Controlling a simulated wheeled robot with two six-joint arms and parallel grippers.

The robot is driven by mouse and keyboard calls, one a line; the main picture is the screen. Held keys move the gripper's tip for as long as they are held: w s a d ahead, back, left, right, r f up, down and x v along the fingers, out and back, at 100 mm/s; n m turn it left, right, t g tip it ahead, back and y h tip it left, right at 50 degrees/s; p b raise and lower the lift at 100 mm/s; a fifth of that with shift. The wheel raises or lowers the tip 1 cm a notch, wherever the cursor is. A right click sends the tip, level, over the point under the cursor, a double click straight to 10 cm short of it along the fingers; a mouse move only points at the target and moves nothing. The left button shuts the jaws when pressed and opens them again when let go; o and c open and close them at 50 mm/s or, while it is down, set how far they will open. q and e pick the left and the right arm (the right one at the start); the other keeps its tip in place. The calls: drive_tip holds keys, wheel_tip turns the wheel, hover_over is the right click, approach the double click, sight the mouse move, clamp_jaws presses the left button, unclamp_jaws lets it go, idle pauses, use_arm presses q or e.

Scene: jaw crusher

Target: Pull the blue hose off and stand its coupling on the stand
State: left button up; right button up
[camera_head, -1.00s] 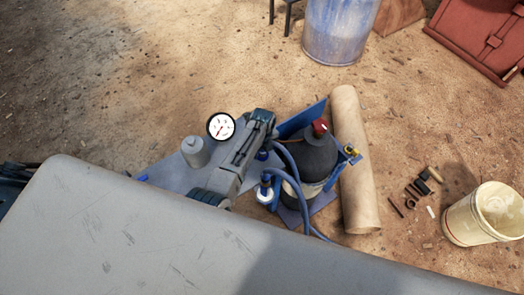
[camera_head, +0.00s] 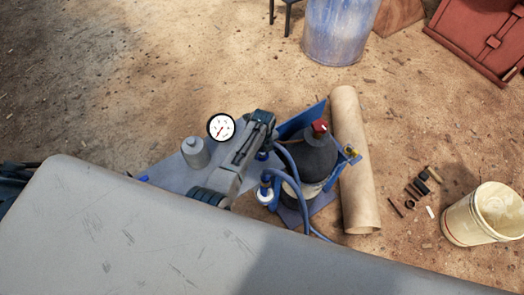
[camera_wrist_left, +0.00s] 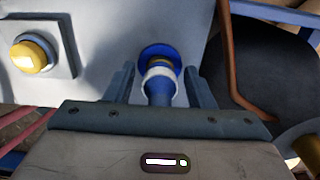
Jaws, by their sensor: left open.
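The blue hose (camera_head: 292,178) loops beside a dark round tank in the head view, and its upper end runs behind my left gripper (camera_head: 264,122). In the left wrist view, a blue coupling with a white ring (camera_wrist_left: 160,82) points toward a round blue flange with a brass centre on a pale panel. The open fingers of my left gripper (camera_wrist_left: 160,88) stand on either side of the coupling, with gaps visible. A blue upright piece with a white collar (camera_head: 265,193) stands below the gripper in the head view; I cannot tell whether it is the stand. My right gripper is not in view.
The dark tank (camera_head: 312,160) with a red top stands right of the gripper. A gauge (camera_head: 221,127) and grey cylinder (camera_head: 195,152) are left. A yellow knob (camera_wrist_left: 30,55) sits left in the wrist view.

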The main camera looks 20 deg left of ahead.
use_arm(q)
drive_tip(key=shift+p, duration=0.3)
clamp_jaws()
drive_tip(key=shift+r+p, duration=3)
drive_tip(key=shift+p, duration=0.45)
